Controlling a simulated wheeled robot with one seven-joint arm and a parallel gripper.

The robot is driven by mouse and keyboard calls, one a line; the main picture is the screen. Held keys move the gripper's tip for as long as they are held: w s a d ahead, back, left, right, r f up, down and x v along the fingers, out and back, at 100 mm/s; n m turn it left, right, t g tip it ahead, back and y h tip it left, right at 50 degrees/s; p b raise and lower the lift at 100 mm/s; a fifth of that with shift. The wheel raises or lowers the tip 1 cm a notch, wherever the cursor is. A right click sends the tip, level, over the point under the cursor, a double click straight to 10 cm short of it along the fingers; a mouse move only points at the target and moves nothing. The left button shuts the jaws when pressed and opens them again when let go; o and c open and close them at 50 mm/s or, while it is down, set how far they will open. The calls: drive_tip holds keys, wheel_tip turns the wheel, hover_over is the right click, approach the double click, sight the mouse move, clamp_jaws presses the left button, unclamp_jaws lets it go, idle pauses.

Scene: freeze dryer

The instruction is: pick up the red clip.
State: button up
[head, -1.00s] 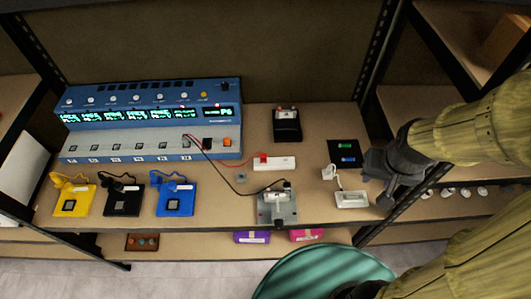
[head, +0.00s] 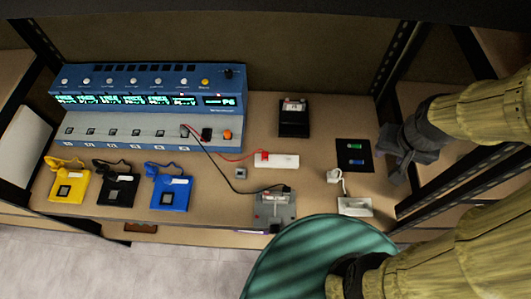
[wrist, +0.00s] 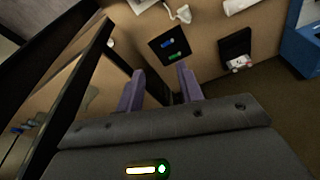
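The red clip (head: 263,155) is a small red piece at the end of a red wire, sitting at the left end of a white block (head: 284,161) on the bench. My gripper (head: 397,172) is at the right edge of the bench, well to the right of the clip. In the wrist view, its two purple fingers (wrist: 159,82) are apart with nothing between them. The wrist view shows part of a white block (wrist: 236,5) at the top, but I cannot make out the clip there.
A blue instrument (head: 150,110) fills the back left. A black pad (head: 354,155) with green and blue pieces lies near my gripper. A black box (head: 293,118), a grey fixture (head: 273,211) and a white plug (head: 334,176) stand nearby. Shelf posts (head: 435,178) rise at right.

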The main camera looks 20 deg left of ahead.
drive_tip(key=shift+o, duration=0.8)
drive_tip(key=shift+f, duration=0.1)
drive_tip(key=n+g+b, duration=0.3)
drive_tip(key=n+b, duration=0.1)
drive_tip(key=b, duration=0.4)
hover_over(264, 154)
wheel_tip(264, 154, down, 8)
drive_tip(key=shift+w+f, duration=0.1)
drive_tip(key=shift+w, duration=0.05)
drive_tip(key=shift+f, duration=0.15)
drive_tip(key=shift+m, duration=0.3)
wheel_tip(264, 154, down, 12)
drive_tip(key=shift+w+p, duration=0.15)
drive_tip(key=shift+p, duration=0.15)
drive_tip(key=shift+s, duration=0.2)
